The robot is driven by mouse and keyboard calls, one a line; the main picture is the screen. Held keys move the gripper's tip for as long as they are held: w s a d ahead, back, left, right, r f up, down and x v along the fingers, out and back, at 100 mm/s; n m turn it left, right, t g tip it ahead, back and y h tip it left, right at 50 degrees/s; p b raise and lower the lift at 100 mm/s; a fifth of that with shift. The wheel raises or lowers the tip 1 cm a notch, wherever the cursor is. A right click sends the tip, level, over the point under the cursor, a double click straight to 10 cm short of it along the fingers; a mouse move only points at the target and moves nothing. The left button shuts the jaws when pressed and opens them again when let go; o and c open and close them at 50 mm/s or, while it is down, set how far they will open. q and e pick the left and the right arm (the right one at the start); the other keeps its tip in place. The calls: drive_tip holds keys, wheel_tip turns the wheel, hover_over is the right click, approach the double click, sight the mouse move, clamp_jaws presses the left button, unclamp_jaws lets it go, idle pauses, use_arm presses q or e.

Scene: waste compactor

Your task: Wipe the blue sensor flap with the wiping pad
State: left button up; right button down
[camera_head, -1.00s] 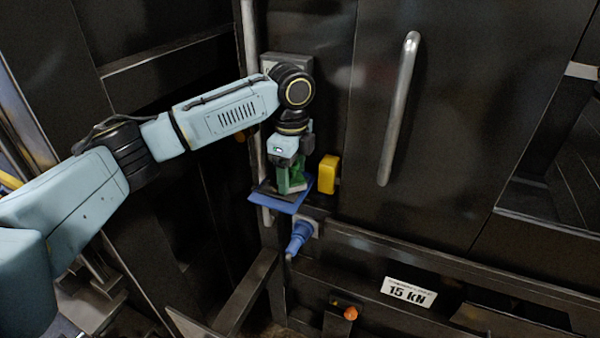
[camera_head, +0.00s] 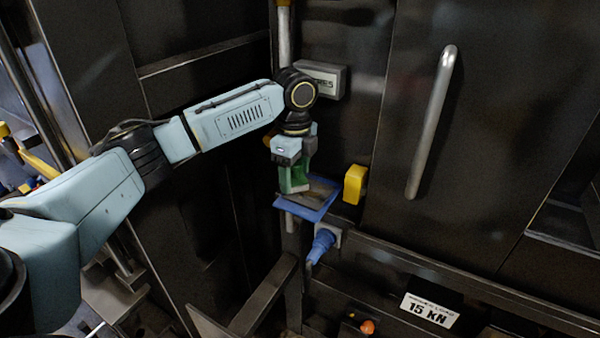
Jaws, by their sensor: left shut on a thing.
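The blue sensor flap (camera_head: 317,212) is a flat blue plate that juts out from the machine front, left of a yellow block. A darker grey-brown patch shows on its top. My left gripper (camera_head: 292,188) points down over the flap's left part. It is shut on the wiping pad (camera_head: 291,179), of which a green part shows between the fingers. The pad's underside is hidden, and it looks to be at or just above the flap; I cannot tell if they touch. My right gripper is not in view.
The yellow block (camera_head: 355,184) stands close to the flap's right. A blue plug (camera_head: 321,245) sits below it. A grey box (camera_head: 324,79) is behind my wrist. A long door handle (camera_head: 432,120) and a 15 kN label (camera_head: 429,310) are further right.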

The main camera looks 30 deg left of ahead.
sight(325, 199)
use_arm(q)
drive_tip(key=shift+w+d, duration=0.2)
drive_tip(key=shift+d, duration=3.8)
drive_tip(key=shift+s+f, duration=0.1)
drive_tip(key=shift+s, duration=0.55)
drive_tip(key=shift+s+a, duration=0.15)
drive_tip(key=shift+a, duration=1.85)
drive_tip(key=shift+s+a, duration=0.1)
drive_tip(key=shift+a, duration=1.85)
drive_tip(key=shift+w+d, duration=0.15)
drive_tip(key=shift+d, duration=1.9)
drive_tip(key=shift+w+d, duration=0.1)
drive_tip(key=shift+d, duration=1.9)
drive_tip(key=shift+r, duration=3.15)
drive_tip(key=shift+r, duration=0.1)
